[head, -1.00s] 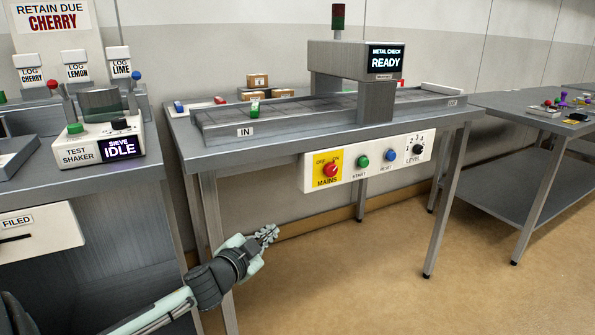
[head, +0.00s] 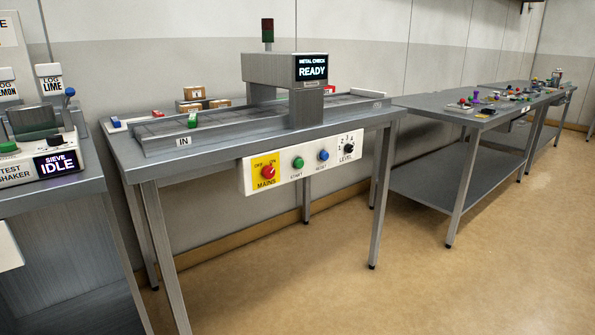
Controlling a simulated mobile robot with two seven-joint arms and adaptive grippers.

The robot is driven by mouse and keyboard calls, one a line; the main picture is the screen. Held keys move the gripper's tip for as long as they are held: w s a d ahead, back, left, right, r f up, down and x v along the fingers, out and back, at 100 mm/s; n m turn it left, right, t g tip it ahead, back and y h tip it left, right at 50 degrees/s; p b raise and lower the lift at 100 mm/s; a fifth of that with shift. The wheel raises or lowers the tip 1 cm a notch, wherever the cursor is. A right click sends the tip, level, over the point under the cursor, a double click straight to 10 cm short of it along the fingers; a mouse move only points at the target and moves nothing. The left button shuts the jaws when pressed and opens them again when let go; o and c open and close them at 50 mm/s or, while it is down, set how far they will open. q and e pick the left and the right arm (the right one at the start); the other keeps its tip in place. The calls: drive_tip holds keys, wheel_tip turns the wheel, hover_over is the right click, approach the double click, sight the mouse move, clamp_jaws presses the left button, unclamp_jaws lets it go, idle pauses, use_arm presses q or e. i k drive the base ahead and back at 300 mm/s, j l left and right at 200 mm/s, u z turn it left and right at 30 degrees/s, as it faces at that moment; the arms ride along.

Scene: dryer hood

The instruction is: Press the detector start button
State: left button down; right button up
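The metal detector (head: 284,72) stands over a conveyor on a grey table, and its screen (head: 312,67) reads "METAL CHECK READY". A white control panel (head: 332,168) hangs on the table's front edge. The green start button (head: 298,163) sits on it, between the red mains knob (head: 267,172) on a yellow plate and the blue reset button (head: 323,155). A black level knob (head: 348,149) is at the panel's right end. Neither of my grippers shows in the head view now.
The sieve test shaker (head: 50,160), showing "IDLE", stands on a bench at the left. Small boxes (head: 192,93) lie behind the conveyor. Another table (head: 425,102) with small items stands at the right. The floor (head: 400,285) in front is clear.

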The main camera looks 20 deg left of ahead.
sight(299, 162)
drive_tip(key=i+u, duration=0.1)
drive_tip(key=u, duration=0.55)
drive_tip(key=i+l+u, duration=0.35)
drive_tip(key=l+u, duration=0.15)
drive_tip(key=l, duration=0.15)
drive_tip(key=i+l+u, duration=0.25)
drive_tip(key=i+l, duration=0.1)
drive_tip(key=l, duration=0.35)
drive_tip(key=i+l+u, duration=0.1)
drive_tip(key=l, duration=0.35)
drive_tip(key=i+l, duration=0.15)
drive_tip(key=l, duration=0.3)
drive_tip(key=i+l, duration=0.1)
drive_tip(key=l, duration=0.35)
drive_tip(key=u, duration=0.05)
